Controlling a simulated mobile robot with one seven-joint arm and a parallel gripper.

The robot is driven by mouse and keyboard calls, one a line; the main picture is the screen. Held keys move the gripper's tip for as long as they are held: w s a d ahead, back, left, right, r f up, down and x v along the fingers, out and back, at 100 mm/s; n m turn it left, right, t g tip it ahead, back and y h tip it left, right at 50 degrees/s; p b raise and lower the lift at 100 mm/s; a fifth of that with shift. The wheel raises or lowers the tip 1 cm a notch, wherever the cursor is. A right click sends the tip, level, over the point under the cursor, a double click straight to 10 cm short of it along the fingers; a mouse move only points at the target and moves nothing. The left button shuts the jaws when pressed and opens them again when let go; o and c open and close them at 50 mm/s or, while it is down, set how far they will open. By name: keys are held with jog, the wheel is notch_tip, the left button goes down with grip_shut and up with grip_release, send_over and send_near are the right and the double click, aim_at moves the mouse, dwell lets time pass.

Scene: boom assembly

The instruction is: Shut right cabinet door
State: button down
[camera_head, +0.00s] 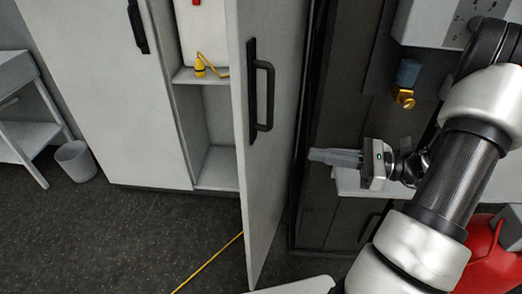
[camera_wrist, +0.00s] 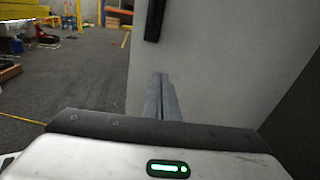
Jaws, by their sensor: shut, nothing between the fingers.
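The right cabinet door (camera_head: 257,190) is light grey and stands swung open toward me in the head view, with a black bar handle (camera_head: 265,95) on it. Behind it the cabinet interior (camera_head: 220,140) shows with shelves. My gripper (camera_head: 322,156) is to the right of the open door, with its fingers shut and pointing left toward the door. In the wrist view the fingers (camera_wrist: 160,95) are together and empty in front of the pale door panel (camera_wrist: 220,70). Part of the black handle (camera_wrist: 154,20) shows above them. I cannot tell whether the fingertips touch the door.
The left cabinet door (camera_head: 90,90) is closed. A yellow object (camera_head: 200,66) sits on a shelf inside. A dark cabinet (camera_head: 335,130) stands behind my gripper. A red container (camera_head: 487,258) is at lower right. A yellow line (camera_head: 208,262) crosses the floor.

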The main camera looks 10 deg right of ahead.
jog(key=d+f+m+t, duration=0.1)
jog(key=b, duration=0.2)
send_near(260, 141)
jog(key=shift+t, duration=0.3)
jog(key=x, duration=0.6)
jog(key=shift+w+a+f, duration=0.15)
jog(key=shift+a+f, duration=0.05)
jog(key=shift+f, duration=0.05)
jog(key=shift+a, duration=0.1)
